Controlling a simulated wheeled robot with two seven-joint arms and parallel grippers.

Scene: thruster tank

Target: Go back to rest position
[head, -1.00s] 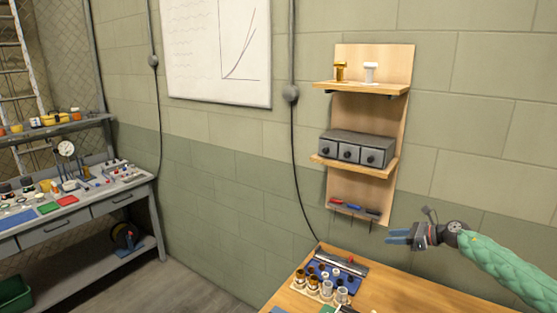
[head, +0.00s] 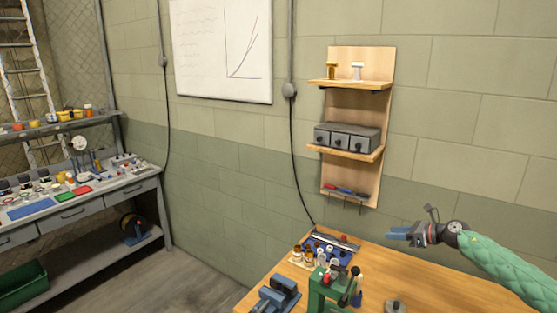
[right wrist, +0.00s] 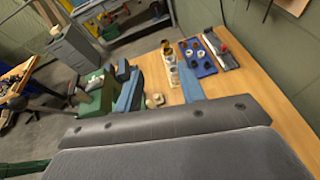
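My right gripper (head: 400,234) is in the head view at the right, at the end of my green-sleeved arm. It is held in the air above the wooden workbench, in front of the wall. Its blue fingers point left. In the right wrist view the two fingers (right wrist: 160,92) stand apart with nothing held between them. My left gripper is in neither view.
The wooden workbench (head: 375,275) carries a green press (head: 325,285), a blue vise (head: 278,295) and a blue tray (head: 330,252) near small cylinders. A wall shelf (head: 345,150) holds grey drawers (head: 347,137). A grey bench (head: 70,220) stands left; floor between is clear.

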